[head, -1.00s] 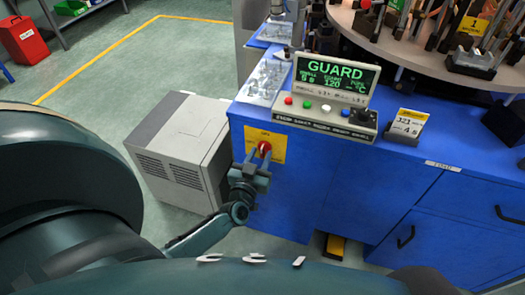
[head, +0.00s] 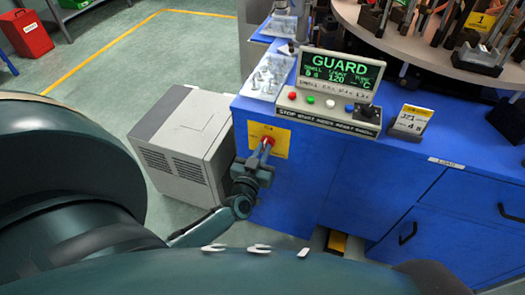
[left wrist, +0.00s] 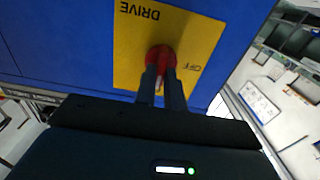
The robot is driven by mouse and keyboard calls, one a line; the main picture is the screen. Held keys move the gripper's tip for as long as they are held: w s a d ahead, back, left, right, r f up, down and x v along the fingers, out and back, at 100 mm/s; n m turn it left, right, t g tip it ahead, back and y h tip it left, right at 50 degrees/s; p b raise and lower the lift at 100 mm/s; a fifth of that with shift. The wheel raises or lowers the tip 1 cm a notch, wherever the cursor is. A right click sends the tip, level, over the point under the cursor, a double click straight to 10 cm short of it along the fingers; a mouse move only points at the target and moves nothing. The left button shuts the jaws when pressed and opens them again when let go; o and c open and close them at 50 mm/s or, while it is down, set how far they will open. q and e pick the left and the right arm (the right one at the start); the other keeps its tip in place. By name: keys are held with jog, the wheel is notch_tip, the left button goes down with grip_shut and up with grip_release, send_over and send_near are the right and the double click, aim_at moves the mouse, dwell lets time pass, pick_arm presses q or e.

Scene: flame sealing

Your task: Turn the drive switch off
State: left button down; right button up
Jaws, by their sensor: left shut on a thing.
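The drive switch is a red rotary knob (left wrist: 160,57) on a yellow plate (left wrist: 190,32) marked DRIVE and OFF in the left wrist view. In the head view the yellow plate (head: 281,138) is on the blue cabinet's front, with the red knob (head: 268,140) partly hidden by my gripper. My left gripper (left wrist: 161,80) is shut on the red knob, one finger on each side. In the head view my left gripper (head: 262,152) reaches the knob from below. My right gripper is not in view.
A control panel (head: 338,92) reading GUARD stands on the blue cabinet (head: 375,185). A grey box unit (head: 182,150) stands on the floor left of the cabinet. A round turntable (head: 415,40) with fixtures is at the upper right. Open floor lies at the upper left.

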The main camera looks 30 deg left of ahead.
pick_arm(q)
jog(key=n, duration=0.4)
jog(key=shift+a, duration=0.1)
jog(key=shift+a+f+n+b, duration=0.1)
jog(key=shift+n+b, duration=0.75)
jog(key=shift+n, duration=2.6)
jog(key=shift+a+f+n+b, duration=0.1)
jog(key=shift+n+b, duration=0.75)
jog(key=shift+n, duration=2.6)
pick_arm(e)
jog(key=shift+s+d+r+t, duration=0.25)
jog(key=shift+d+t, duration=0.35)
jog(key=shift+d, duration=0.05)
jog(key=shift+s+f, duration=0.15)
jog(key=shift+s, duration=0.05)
pick_arm(q)
jog(key=c, duration=1.5)
grip_release()
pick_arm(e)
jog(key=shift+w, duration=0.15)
pick_arm(q)
jog(key=v, duration=1.3)
jog(key=shift+s, duration=0.15)
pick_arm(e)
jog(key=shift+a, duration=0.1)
